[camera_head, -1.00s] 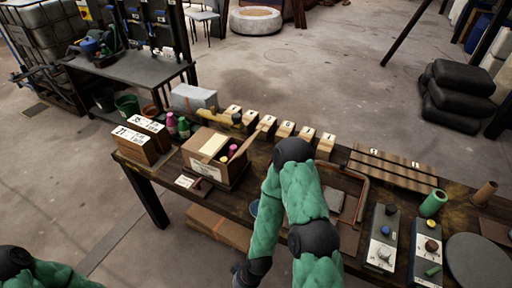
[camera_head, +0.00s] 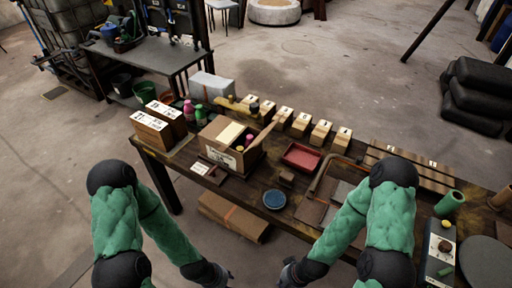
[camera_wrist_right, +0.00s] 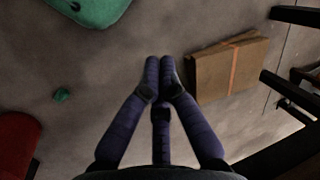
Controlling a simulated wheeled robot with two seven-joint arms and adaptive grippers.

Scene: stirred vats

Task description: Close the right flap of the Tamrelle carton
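The open carton (camera_head: 220,155) stands on the workbench with a white label on its front; I cannot read its name. Its right flap (camera_head: 262,138) stands up, slanting outward to the right. A pale panel (camera_head: 230,133) covers part of the opening on the left. Pink and yellow items (camera_head: 248,140) show inside. My right gripper (camera_head: 290,271) is low at the bench's front side, below and right of the carton. In the right wrist view its fingertips (camera_wrist_right: 160,62) are together with nothing between them. My left gripper (camera_head: 222,278) is at the bottom edge, away from the carton; its fingers are unclear.
Two labelled boxes (camera_head: 152,132) and bottles (camera_head: 190,110) stand left of the carton. Numbered wooden blocks (camera_head: 300,124) line the back. A red tray (camera_head: 302,157) and blue dish (camera_head: 275,200) are to the right. A flat cardboard bundle (camera_head: 233,216) lies below the bench, also in the wrist view (camera_wrist_right: 228,70).

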